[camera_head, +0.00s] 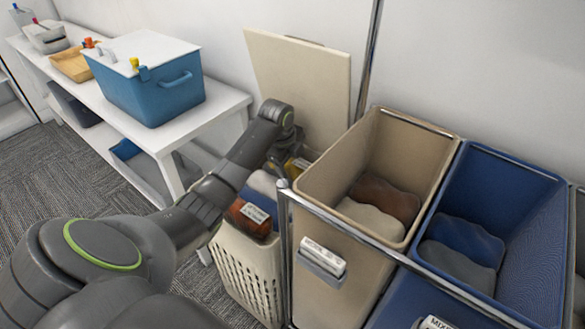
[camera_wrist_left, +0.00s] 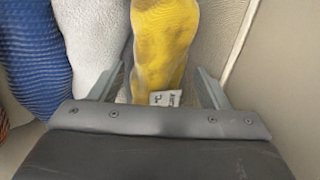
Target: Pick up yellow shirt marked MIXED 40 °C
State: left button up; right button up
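The yellow shirt (camera_wrist_left: 163,48) is a rolled bundle in the laundry basket, with a white tag (camera_wrist_left: 166,98) at its near end; the tag's print is too small to read. In the head view only a small yellow piece of the shirt (camera_head: 297,166) shows beside my left gripper. My left gripper (camera_wrist_left: 160,90) is open, pointing down into the basket, with one finger on each side of the shirt's near end. I cannot tell whether the fingers touch it. The cream basket (camera_head: 243,275) is partly hidden by my left arm. My right gripper is not in view.
A white bundle (camera_wrist_left: 97,40) and a blue one (camera_wrist_left: 33,55) lie left of the yellow shirt. A brown tagged bundle (camera_head: 250,216) is nearer the basket's front. The beige bin (camera_head: 320,290) and blue bin (camera_head: 540,230) in a metal frame stand right. A white shelf (camera_head: 213,108) stands left.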

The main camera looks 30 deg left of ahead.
pick_arm(q)
jog(key=c, duration=0.6)
jog(key=shift+c, duration=0.3)
